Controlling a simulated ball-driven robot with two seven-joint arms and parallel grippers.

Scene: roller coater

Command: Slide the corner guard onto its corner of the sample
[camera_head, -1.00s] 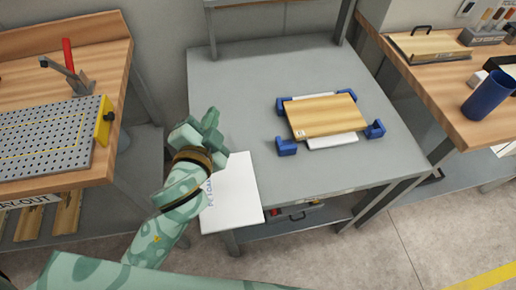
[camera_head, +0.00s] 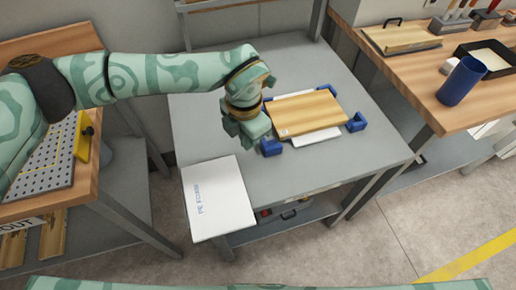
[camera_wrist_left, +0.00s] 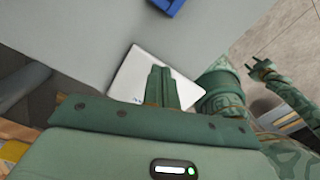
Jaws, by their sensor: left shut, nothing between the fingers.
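The sample, a light wooden board (camera_head: 310,112), lies on a white pad (camera_head: 318,136) on the grey table. One blue corner guard (camera_head: 271,147) stands by its front left corner; another blue guard (camera_head: 356,122) is by the right corner. My left gripper (camera_head: 250,137) is shut and empty, pointing down just left of the front left guard. In the left wrist view its fingers (camera_wrist_left: 160,88) are together, and a blue guard (camera_wrist_left: 168,5) shows at the top edge. A small gripper-like end of my right arm (camera_wrist_left: 263,68) shows there, too small to judge.
A white sheet with printing (camera_head: 219,203) lies at the table's front left corner. A workbench on the right holds a blue cup (camera_head: 461,80) and trays. A perforated plate (camera_head: 50,160) sits on the left bench. The table's front right is clear.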

